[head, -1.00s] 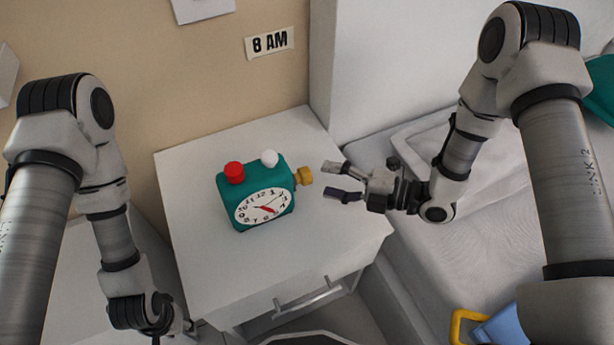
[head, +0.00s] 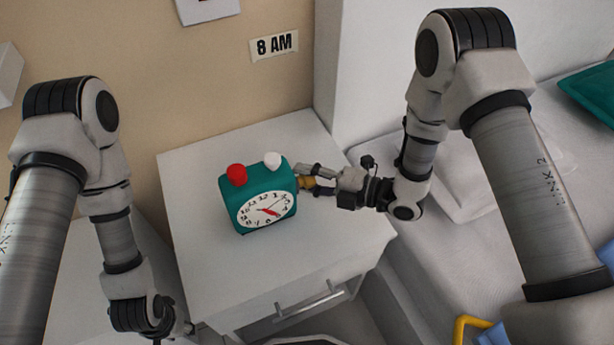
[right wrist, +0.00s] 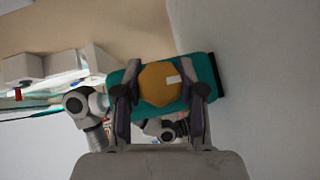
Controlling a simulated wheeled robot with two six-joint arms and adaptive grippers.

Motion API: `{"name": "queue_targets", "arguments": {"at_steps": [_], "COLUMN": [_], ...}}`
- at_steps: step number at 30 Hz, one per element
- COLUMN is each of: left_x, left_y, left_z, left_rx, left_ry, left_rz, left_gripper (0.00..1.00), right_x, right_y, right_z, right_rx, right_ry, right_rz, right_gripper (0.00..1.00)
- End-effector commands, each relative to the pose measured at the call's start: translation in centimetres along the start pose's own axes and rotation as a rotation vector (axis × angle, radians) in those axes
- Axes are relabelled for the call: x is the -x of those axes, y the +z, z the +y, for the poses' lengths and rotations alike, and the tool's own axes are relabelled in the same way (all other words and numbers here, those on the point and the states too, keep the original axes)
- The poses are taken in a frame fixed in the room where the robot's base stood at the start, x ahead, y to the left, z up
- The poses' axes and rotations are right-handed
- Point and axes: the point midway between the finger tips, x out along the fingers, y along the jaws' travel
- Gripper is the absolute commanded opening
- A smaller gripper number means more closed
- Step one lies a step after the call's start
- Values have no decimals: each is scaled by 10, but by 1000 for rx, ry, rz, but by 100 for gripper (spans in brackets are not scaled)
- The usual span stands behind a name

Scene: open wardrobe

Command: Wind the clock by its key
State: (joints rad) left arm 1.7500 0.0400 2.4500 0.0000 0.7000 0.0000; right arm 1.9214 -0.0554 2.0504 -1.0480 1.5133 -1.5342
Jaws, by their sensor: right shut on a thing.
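A teal clock (head: 258,183) with a white dial stands upright on a white nightstand (head: 215,265). It has a red button (head: 236,174) and a white button (head: 272,160) on top. Its yellow key (head: 306,182) sticks out of its right side. My right gripper (head: 315,180) is shut on the key, with one finger on each side of it. In the right wrist view the key (right wrist: 160,84) shows a small white mark and sits between the fingers in front of the clock (right wrist: 206,72). My left arm hangs at the left; its gripper's fingers are not visible.
A sign reading 8 AM (head: 274,45) is on the wall behind the nightstand. A drawer handle (head: 309,301) is on the nightstand's front. A bed (head: 470,240) stands at the right, with a teal cushion (head: 592,92). The nightstand top around the clock is clear.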

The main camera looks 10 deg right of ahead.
Motion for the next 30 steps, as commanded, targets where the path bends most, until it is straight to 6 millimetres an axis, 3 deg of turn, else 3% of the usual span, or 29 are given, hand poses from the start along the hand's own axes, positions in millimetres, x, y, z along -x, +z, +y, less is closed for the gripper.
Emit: {"name": "queue_targets", "arguments": {"at_steps": [8, 30], "left_x": [10, 72], "left_y": [0, 0], "left_z": [0, 0], "left_rx": [0, 0], "left_ry": [0, 0], "left_rz": [0, 0], "left_gripper": [40, 40], "right_x": [0, 1], "right_y": [-1, -1], "right_z": [2, 2], "right_rx": [-40, -380], "right_ry": [-42, -384], "right_rz": [0, 1], "right_gripper": [4, 4]}}
